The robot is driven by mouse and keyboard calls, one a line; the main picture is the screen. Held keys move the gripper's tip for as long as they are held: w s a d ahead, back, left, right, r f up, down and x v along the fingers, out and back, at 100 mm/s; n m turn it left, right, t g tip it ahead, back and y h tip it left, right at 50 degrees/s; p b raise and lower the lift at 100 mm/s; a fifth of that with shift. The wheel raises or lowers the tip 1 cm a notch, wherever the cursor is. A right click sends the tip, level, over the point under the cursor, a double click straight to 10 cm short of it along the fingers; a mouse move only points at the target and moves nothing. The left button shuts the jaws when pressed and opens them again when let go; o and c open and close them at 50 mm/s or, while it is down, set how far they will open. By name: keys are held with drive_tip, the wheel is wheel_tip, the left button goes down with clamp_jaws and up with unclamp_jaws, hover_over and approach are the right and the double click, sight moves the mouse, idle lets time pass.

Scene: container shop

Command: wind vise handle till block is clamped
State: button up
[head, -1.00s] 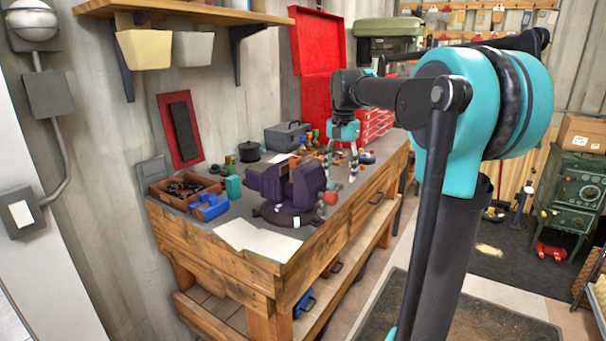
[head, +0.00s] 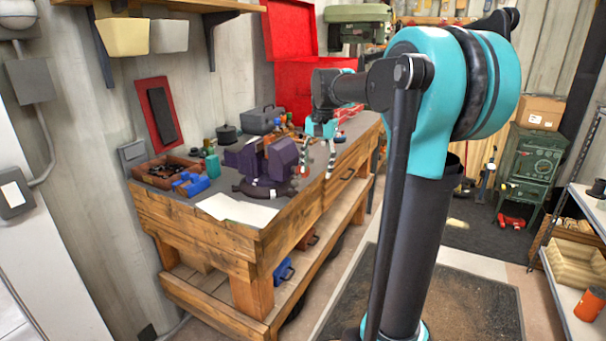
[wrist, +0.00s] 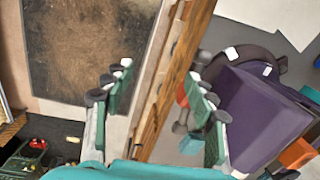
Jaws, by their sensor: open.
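The purple vise (head: 278,160) stands on a dark round base near the front edge of the workbench. In the wrist view the vise (wrist: 258,115) fills the right side. My gripper (head: 319,158) is open and empty, just right of the vise with its fingers pointing down. In the wrist view my gripper (wrist: 163,100) has its fingers wide apart, above the bench edge. A red-orange part with grey metal (wrist: 181,97), apparently the vise handle end, shows partly behind the right finger.
The wooden workbench (head: 200,222) carries white paper (head: 236,209), blue parts (head: 191,185), a parts box (head: 160,170) and a grey toolbox (head: 262,119). Small items stand behind the vise. A shelf (head: 575,270) stands at the right. The floor mat (head: 465,305) is clear.

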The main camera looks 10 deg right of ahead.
drive_tip(key=f, duration=0.2)
drive_tip(key=n+t+y, duration=1)
drive_tip(key=n+y, duration=0.2)
drive_tip(key=y, duration=0.2)
approach(308, 172)
drive_tip(key=x, duration=1.2)
drive_tip(key=shift+c, duration=0.2)
drive_tip(key=c, duration=1.1)
drive_tip(key=shift+m, duration=0.4)
